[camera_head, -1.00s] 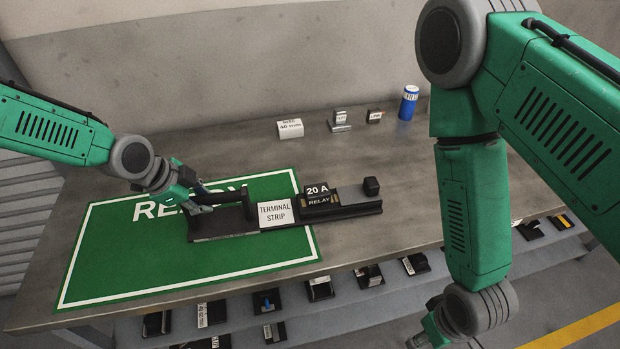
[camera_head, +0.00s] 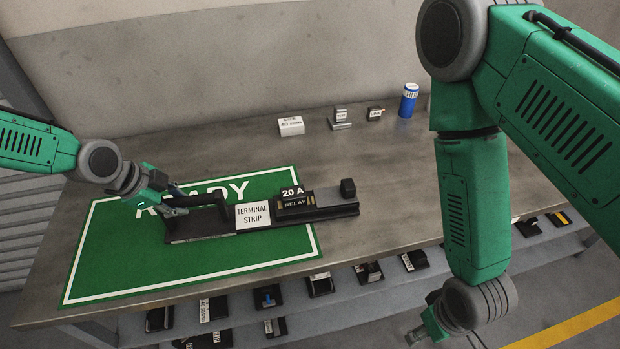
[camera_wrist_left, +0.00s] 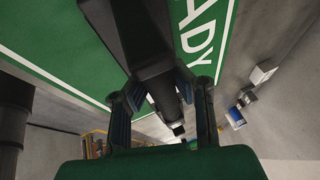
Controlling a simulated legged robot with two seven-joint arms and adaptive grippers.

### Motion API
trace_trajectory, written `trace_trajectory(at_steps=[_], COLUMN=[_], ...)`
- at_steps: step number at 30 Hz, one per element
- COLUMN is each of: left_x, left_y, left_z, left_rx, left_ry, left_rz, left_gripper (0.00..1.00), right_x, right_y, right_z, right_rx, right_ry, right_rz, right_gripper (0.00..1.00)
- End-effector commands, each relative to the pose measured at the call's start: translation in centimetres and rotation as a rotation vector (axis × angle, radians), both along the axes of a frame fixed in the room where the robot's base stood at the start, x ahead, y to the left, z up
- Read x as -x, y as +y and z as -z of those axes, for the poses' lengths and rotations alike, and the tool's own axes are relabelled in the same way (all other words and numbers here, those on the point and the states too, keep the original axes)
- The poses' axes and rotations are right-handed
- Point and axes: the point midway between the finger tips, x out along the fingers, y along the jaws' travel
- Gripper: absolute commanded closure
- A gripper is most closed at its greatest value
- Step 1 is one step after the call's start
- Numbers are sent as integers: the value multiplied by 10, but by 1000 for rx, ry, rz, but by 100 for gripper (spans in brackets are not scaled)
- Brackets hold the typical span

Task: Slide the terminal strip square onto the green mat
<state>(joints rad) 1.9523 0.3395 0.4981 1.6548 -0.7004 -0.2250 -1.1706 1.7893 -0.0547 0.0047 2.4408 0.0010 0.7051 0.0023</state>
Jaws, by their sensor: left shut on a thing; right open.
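The terminal strip (camera_head: 253,214) is a long black base with a white "TERMINAL STRIP" label, a "20 A RELAY" block (camera_head: 296,199) and a dark block at its right end. Its left and middle parts lie over the green "READY" mat (camera_head: 130,262); its right end is past the mat's right edge, over bare table. My left gripper (camera_head: 178,203) is shut on the black handle at the strip's left end. The left wrist view shows the fingers (camera_wrist_left: 163,105) on either side of the dark handle. My right gripper (camera_head: 418,338) is open and empty, low in front of the table, partly cut off.
A white box (camera_head: 291,126), a small grey block (camera_head: 340,118), another small dark block (camera_head: 375,113) and a blue can (camera_head: 408,101) stand along the table's back. A lower shelf (camera_head: 350,299) in front holds several small dark parts. The table (camera_head: 400,170) right of the strip is clear.

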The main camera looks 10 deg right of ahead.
Motion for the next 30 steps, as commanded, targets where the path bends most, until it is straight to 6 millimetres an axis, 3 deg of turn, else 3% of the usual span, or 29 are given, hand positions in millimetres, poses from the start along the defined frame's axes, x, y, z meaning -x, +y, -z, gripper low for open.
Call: trace_trajectory(at_steps=[1,2,3,4,17,30], left_x=[1,1,1,1,1,20], left_y=[1,1,1,1,4,39], left_z=[1,1,1,1,-8,-85], left_rx=[-2,-2,-2,-2,-1,2], left_ry=[3,3,3,3,-1,0], left_rz=[0,0,0,0,-2,-2], left_gripper=[100,79,65,58,58,58], right_x=[0,0,0,1,3,2], right_y=[0,0,0,0,0,0], right_z=[0,0,0,0,-1,-1], right_rx=[0,0,0,0,0,0], right_ry=[0,0,0,-2,-3,-3], right_rz=[0,0,0,0,0,0], right_gripper=[45,45,45,45,45,45])
